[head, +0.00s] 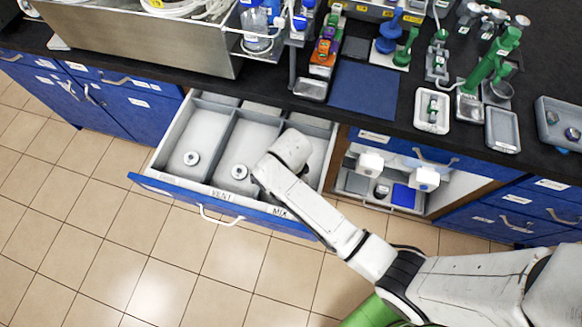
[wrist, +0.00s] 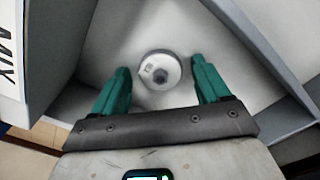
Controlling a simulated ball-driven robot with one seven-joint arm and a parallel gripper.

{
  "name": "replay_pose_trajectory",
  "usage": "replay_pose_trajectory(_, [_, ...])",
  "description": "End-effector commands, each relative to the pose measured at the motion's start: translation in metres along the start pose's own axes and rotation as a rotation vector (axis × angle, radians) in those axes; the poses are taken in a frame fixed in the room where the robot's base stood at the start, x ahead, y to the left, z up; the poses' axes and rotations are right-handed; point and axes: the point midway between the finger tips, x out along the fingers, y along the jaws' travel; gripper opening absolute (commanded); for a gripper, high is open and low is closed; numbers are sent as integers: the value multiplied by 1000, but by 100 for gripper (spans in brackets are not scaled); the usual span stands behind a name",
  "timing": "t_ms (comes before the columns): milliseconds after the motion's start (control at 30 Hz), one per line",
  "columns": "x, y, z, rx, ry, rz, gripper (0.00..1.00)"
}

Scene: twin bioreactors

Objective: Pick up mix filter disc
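The mix filter disc (wrist: 160,70) is a small white round disc with a dark grey centre. In the wrist view it lies on the light floor of the MIX drawer compartment (wrist: 230,50). My gripper (wrist: 161,78) is open, with its two teal fingers on either side of the disc and apart from it. I cannot tell how high the fingertips are above the floor. In the head view my arm hides this disc and the gripper's fingers. The open blue drawer (head: 225,207) has VENT and MIX labels on its front.
Two similar discs lie in the other compartments, one at the left (head: 191,158) and one in the VENT compartment (head: 239,171). Compartment walls (wrist: 262,50) rise close around my gripper. The black worktop (head: 395,100) above the drawer holds tools and trays. An open cabinet (head: 385,185) stands at the right.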

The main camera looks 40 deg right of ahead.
Motion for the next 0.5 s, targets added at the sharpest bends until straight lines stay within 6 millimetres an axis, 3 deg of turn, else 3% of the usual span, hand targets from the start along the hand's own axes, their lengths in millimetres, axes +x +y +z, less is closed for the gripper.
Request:
replay_pose_trajectory(67, [0,0,0,0,0,0,68])
replay_pose_trajectory(500, [0,0,0,0,0,0,26])
